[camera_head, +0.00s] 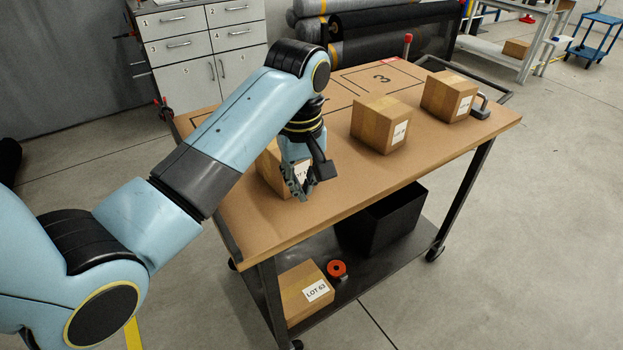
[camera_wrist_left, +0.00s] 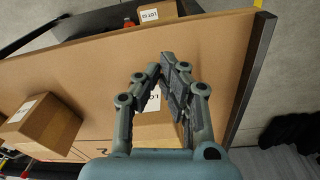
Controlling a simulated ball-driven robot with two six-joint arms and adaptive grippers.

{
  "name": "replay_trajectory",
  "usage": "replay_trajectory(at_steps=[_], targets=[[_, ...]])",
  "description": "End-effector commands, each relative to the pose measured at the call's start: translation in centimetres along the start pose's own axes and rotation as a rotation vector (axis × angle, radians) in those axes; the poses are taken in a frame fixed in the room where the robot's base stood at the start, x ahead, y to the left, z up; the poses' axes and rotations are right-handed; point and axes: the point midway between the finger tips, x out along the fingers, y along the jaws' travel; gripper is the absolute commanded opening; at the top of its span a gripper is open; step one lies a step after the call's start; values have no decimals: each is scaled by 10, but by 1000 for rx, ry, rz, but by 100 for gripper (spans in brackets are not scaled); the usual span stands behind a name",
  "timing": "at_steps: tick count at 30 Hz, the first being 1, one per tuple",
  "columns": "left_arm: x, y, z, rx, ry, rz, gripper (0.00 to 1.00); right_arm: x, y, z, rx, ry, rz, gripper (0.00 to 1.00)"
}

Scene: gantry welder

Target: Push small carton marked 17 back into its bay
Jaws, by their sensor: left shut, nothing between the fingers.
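Three small cartons stand on the table top (camera_head: 240,215): a left one (camera_head: 267,172) partly hidden behind my left gripper, a middle one (camera_head: 374,122) and a right one (camera_head: 441,94). Their white labels are too small or covered to read, so I cannot tell which is marked 17. My left gripper (camera_head: 302,194) is shut and empty, pointing down at the left carton's labelled front side. In the left wrist view the gripper (camera_wrist_left: 168,66) overlaps that carton (camera_wrist_left: 157,132); I cannot tell whether they touch. A black-outlined bay marked 3 (camera_head: 383,78) lies behind the middle carton.
A metal padlock-like object (camera_head: 481,109) sits beside the right carton. The table's front strip is clear.

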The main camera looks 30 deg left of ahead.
Motion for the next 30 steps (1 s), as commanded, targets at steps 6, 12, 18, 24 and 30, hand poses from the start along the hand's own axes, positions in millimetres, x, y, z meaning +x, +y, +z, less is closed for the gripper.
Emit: replay_trajectory(at_steps=[6,12,18,24,30], targets=[[-33,37,-22,-220,-46,-35,0,-4,-1,0,1,-1,-1,40],[-20,38,-22,-243,-52,-43,0,-5,-2,0,1,-2,-3,40],[20,36,-20,-241,-52,-43,0,-7,-3,1,2,-2,-4,40],[62,36,-18,-239,-52,-41,0,-6,-3,1,2,-2,-4,40],[64,29,-46,-241,-47,-39,0,-12,-2,0,1,-2,-4,40]])
